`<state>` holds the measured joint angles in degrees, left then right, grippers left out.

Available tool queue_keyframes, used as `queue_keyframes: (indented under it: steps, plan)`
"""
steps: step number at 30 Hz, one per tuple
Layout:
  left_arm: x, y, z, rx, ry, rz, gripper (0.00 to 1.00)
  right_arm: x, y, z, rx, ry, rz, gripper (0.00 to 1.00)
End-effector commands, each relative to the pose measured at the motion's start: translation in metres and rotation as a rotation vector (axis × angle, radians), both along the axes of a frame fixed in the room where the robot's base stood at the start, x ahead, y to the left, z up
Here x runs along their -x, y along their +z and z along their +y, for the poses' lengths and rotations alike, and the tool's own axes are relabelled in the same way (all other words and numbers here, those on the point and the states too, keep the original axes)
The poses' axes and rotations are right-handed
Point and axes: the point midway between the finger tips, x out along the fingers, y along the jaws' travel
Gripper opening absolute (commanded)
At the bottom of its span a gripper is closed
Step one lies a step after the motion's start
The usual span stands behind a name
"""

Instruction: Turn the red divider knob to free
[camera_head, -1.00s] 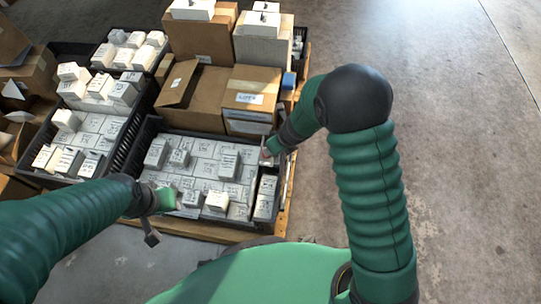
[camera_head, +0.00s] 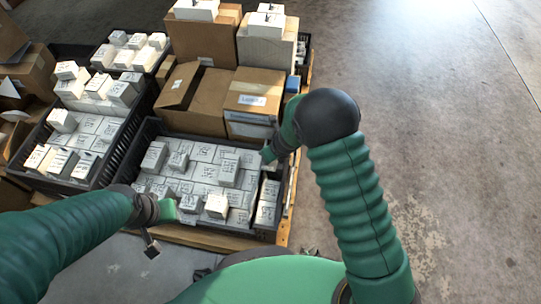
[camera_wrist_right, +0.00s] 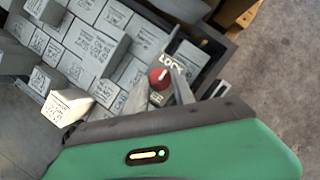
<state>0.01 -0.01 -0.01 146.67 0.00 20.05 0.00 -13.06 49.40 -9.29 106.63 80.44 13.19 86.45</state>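The red divider knob (camera_wrist_right: 160,78) shows in the right wrist view, with a pale pointer mark on top. The word LOCK stands on a plate (camera_wrist_right: 173,62) beyond it, and a partly covered label ending in E is on the near side. My right gripper (camera_wrist_right: 160,92) is open, with one finger on each side of the knob; I cannot tell whether they touch it. In the head view my right gripper (camera_head: 266,156) is at the crate's right side and hides the knob. My left gripper (camera_head: 172,211) is over the crate's front left corner; its fingers are unclear.
A black crate (camera_head: 150,130) full of white labelled boxes (camera_head: 205,172) sits on a wooden pallet (camera_head: 205,238). Brown cartons (camera_head: 253,92) stand behind it. More crates of boxes (camera_head: 75,150) are on the left. The concrete floor on the right is clear.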

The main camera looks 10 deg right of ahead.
Motion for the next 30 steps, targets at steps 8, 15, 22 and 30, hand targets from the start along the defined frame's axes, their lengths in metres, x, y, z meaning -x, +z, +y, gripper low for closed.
queue_keyframes:
  steps: [8, 15, 22, 30]
  plan:
    - [0.0, 0.0, 0.0, 0.0, 0.0, 0.0, 0.36, 0.001, 0.0, 0.001, -0.001, 0.002, 0.002, 0.0]
    - [0.0, 0.003, 0.0, 0.0, 0.0, 0.0, 0.36, 0.001, 0.001, -0.001, -0.001, 0.025, 0.003, 0.0]
    - [0.0, 0.015, 0.0, 0.0, 0.0, 0.0, 0.36, 0.0, 0.002, -0.002, -0.001, 0.132, 0.003, 0.0]
    - [0.0, 0.043, 0.0, 0.0, 0.0, 0.0, 0.36, 0.0, 0.005, -0.004, -0.002, 0.359, 0.006, 0.0]
